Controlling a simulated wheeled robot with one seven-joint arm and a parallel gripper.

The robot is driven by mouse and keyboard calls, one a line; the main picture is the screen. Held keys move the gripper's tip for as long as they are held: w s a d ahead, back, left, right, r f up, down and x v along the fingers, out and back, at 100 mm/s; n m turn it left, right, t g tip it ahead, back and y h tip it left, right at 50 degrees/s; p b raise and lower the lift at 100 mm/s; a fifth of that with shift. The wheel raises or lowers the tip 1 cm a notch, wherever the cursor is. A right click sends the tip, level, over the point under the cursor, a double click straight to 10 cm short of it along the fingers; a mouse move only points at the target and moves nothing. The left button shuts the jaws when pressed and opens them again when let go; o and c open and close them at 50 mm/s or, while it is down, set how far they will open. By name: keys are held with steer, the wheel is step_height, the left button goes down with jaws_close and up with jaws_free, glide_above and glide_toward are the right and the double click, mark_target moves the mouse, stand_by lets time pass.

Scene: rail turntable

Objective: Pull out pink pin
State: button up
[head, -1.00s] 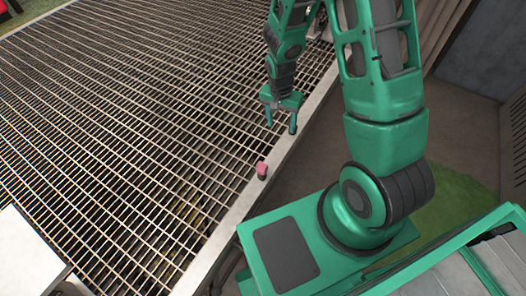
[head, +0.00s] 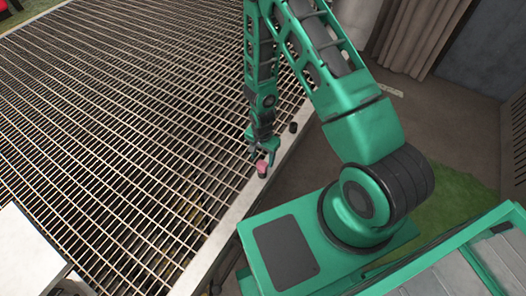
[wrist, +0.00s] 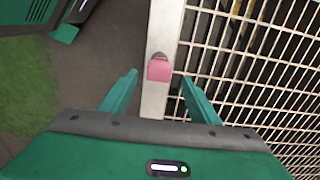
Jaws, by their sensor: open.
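The pink pin (head: 262,166) stands on the pale rim at the right edge of the metal grating, with a dark part below its pink head. It also shows in the wrist view (wrist: 159,70), just beyond the fingertips and between their lines. My gripper (head: 262,156) is directly above and partly around the pin in the head view. In the wrist view my gripper (wrist: 158,76) is open and empty, one green finger on each side. The lower part of the pin is hidden.
The grating (head: 120,110) fills the left of the head view, edged by the pale rim (head: 225,222). A small dark knob (head: 293,127) sits on the rim behind the pin. A white panel (head: 28,245) is at the lower left. Brown floor lies right of the rim.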

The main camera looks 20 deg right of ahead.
mark_target(262, 163)
steer(key=shift+f, duration=2.95)
steer(key=c, duration=1.3)
steer(key=o, duration=0.3)
steer(key=shift+r, duration=0.1)
steer(key=shift+c, duration=1.3)
